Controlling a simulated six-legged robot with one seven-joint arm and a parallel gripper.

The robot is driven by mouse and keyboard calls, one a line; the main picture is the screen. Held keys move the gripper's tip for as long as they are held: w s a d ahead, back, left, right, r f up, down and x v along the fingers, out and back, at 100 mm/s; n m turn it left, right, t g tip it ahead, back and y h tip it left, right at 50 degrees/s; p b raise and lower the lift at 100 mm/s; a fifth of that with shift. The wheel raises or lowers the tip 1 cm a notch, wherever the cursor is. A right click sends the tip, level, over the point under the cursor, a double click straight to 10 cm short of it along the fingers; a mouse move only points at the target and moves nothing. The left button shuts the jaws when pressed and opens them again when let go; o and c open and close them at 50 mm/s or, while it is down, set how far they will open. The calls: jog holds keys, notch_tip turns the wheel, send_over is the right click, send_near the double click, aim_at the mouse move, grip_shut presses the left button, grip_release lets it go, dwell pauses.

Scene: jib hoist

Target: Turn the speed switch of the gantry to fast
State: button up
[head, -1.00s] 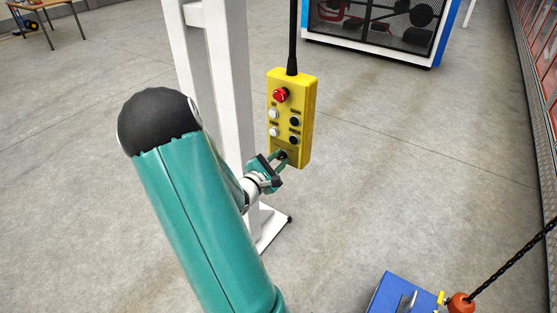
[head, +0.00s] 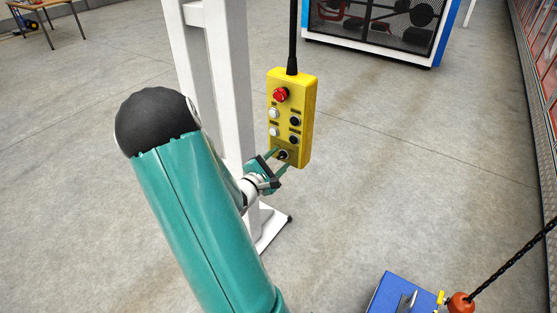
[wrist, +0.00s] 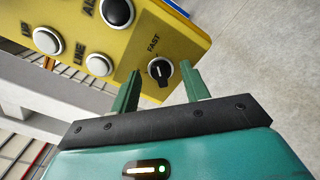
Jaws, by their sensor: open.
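The yellow control pendant (head: 304,115) hangs upright in front of the white post. Its speed switch (head: 283,155) is a small round dark knob near the bottom. In the wrist view the switch (wrist: 159,70) has a black grip with a pale mark, beside the printed word FAST (wrist: 153,44). The grip's wide end points toward my palm, not at FAST; any other label is out of sight. My gripper (head: 276,159) is open, with one green finger on each side of the switch. The fingers appear apart from the knob; their exact depth to the panel is unclear.
A red button (head: 281,94) and several white and black buttons sit above the switch on the pendant. The white post (head: 236,80) stands just behind left. A blue box (head: 388,294) and an orange chain hook (head: 461,303) are at bottom right. Open floor lies around.

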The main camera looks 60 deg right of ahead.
jog(key=w+a, duration=0.2)
jog(key=a, duration=1.1)
